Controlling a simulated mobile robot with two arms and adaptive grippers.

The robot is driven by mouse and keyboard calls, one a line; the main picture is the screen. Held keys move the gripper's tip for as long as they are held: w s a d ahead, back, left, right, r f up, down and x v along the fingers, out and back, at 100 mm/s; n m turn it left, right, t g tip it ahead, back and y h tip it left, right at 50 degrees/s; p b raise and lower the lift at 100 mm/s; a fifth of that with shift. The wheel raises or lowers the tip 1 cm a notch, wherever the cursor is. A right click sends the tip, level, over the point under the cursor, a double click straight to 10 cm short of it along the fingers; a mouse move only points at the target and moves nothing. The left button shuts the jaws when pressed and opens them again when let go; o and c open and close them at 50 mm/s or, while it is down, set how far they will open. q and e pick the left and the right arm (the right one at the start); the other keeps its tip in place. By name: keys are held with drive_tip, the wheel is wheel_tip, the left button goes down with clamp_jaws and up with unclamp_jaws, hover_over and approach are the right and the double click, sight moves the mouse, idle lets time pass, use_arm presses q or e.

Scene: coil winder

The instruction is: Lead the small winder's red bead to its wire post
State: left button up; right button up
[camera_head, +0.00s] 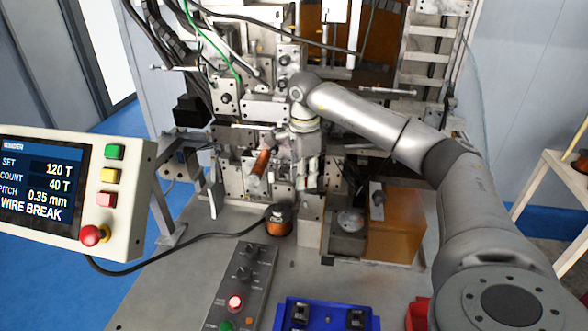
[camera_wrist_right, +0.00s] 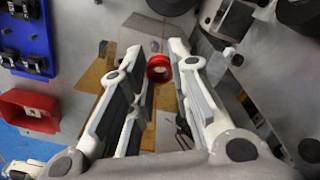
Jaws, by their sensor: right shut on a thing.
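My right gripper (camera_head: 309,182) is in front of the winder's lower middle, with its fingers pointing down. In the right wrist view, the red bead (camera_wrist_right: 159,68) sits between the fingertips of my right gripper (camera_wrist_right: 160,56), which is shut on it. The bead looks like a short red ring with a dark opening. In the head view I cannot make out the bead. A copper-wound coil (camera_head: 261,163) sits tilted on the winder (camera_head: 265,110), just left of the gripper. I cannot tell the wire post from the other metal parts. My left gripper is not in view.
A copper wire spool (camera_head: 279,224) stands on the grey table (camera_head: 180,285) below the winder. A control panel (camera_head: 75,190) reads WIRE BREAK. A button box (camera_head: 243,285), a blue tray (camera_head: 325,318) and a red bin (camera_head: 418,315) lie in front. An amber block (camera_head: 395,228) stands right.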

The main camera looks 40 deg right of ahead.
sight(306, 201)
drive_tip(key=shift+s+f+b, duration=0.25)
drive_tip(key=shift+s+b, duration=0.05)
drive_tip(key=shift+s+f+b, duration=0.4)
drive_tip(key=shift+f+b, duration=0.2)
drive_tip(key=shift+b, duration=0.05)
drive_tip(key=shift+w+f+b, duration=0.2)
drive_tip(key=shift+f+b, duration=0.5)
drive_tip(key=shift+f, duration=0.25)
drive_tip(key=shift+w+f, duration=0.15)
drive_tip(key=shift+f, duration=0.2)
drive_tip(key=shift+f+b, duration=0.2)
drive_tip(key=shift+b, duration=0.15)
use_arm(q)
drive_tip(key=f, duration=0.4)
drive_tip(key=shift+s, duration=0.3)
use_arm(e)
drive_tip(key=shift+r, duration=0.1)
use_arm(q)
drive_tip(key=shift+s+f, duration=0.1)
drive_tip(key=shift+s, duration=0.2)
use_arm(e)
drive_tip(key=shift+f, duration=0.25)
